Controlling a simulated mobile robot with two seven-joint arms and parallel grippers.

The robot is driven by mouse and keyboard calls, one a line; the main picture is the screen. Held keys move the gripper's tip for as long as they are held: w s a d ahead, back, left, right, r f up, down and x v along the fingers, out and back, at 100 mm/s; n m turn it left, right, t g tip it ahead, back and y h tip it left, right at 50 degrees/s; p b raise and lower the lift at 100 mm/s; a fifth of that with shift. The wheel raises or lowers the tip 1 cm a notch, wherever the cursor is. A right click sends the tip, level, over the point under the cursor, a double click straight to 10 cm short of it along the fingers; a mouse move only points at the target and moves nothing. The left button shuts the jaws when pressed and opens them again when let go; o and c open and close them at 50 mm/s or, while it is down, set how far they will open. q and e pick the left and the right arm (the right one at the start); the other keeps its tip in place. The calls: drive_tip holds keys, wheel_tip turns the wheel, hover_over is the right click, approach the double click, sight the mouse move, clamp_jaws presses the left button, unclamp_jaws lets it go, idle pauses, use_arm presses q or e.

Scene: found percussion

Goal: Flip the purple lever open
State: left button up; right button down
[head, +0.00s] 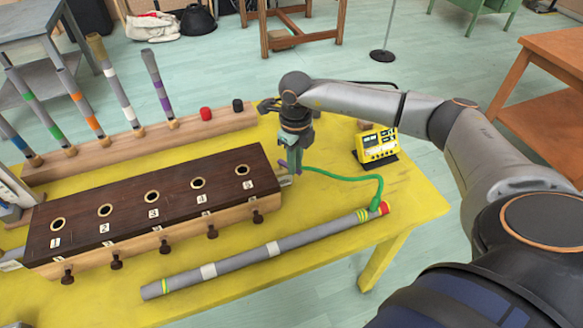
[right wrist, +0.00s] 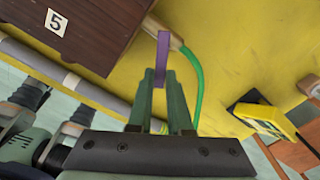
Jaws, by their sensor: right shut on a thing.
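The purple lever (right wrist: 162,55) stands at the right end of the dark wooden box (head: 150,200), by the numbered 5 hole. It also shows in the head view (head: 283,165), partly covered by my gripper. My right gripper (head: 292,158) has come down over it. In the right wrist view its green fingers (right wrist: 167,98) are shut on the lever, with the lever's upper part showing beyond the fingertips. A green hose (head: 345,180) runs from beside the lever to the red end of a long grey tube (head: 265,252). My left gripper is not in view.
A small yellow device (head: 377,145) stands right of my gripper on the yellow table (head: 415,200). Behind the box, a wooden rack (head: 150,145) holds several striped tubes and red and black caps. The grey tube lies along the table's front.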

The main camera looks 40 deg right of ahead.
drive_tip(key=shift+w+d+n+b, duration=0.55)
drive_tip(key=shift+n+b, duration=0.2)
drive_tip(key=shift+n, duration=1.2)
drive_tip(key=shift+w+d+n+b, duration=0.45)
drive_tip(key=shift+w+n+b, duration=0.25)
drive_tip(key=shift+n, duration=1.3)
drive_tip(key=shift+w+d+n+b, duration=0.5)
drive_tip(key=shift+n+b, duration=0.3)
drive_tip(key=shift+n, duration=1.15)
drive_tip(key=c, duration=1.1)
unclamp_jaws()
wheel_tip(320, 180, up, 13)
drive_tip(key=shift+f, duration=0.2)
